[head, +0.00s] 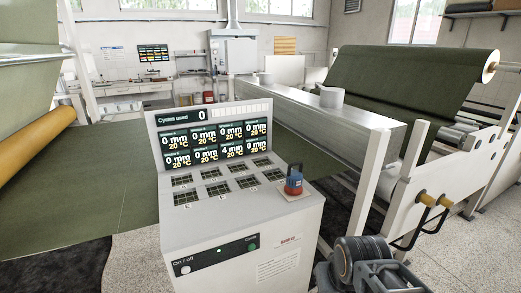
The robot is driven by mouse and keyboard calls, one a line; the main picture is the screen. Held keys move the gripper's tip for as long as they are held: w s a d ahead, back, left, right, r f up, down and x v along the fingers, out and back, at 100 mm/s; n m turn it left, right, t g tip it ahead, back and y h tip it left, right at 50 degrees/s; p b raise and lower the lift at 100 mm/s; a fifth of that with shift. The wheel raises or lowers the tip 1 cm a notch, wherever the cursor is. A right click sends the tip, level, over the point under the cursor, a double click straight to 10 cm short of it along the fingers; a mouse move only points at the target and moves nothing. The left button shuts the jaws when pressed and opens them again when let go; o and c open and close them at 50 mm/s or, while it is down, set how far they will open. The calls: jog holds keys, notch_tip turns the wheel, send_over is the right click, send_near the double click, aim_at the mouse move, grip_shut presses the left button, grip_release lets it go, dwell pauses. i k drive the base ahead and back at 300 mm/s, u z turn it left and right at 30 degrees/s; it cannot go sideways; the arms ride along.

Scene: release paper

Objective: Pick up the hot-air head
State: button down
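A small blue device with a dark red base and a dark top (294,180) stands upright on a pale square pad at the right end of the console's sloped top. It looks like the hot-air head, though it is too small to be sure. My gripper (368,266) seems to be the dark, rounded shape at the bottom right edge, below and right of the device and apart from it. Its fingertips cannot be made out, so I cannot tell whether it is open or shut.
The white control console (237,232) has lit displays and several small grid panels. Behind it is a long metal beam (320,118). A roller machine with dark green sheet (400,75) stands at right. Green sheet (95,185) spreads at left. Speckled floor shows at lower right.

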aim_at(293, 187)
jog(key=u, duration=0.05)
jog(key=k, duration=0.5)
jog(key=u, duration=0.65)
jog(key=i, duration=1.35)
jog(key=u, duration=0.7)
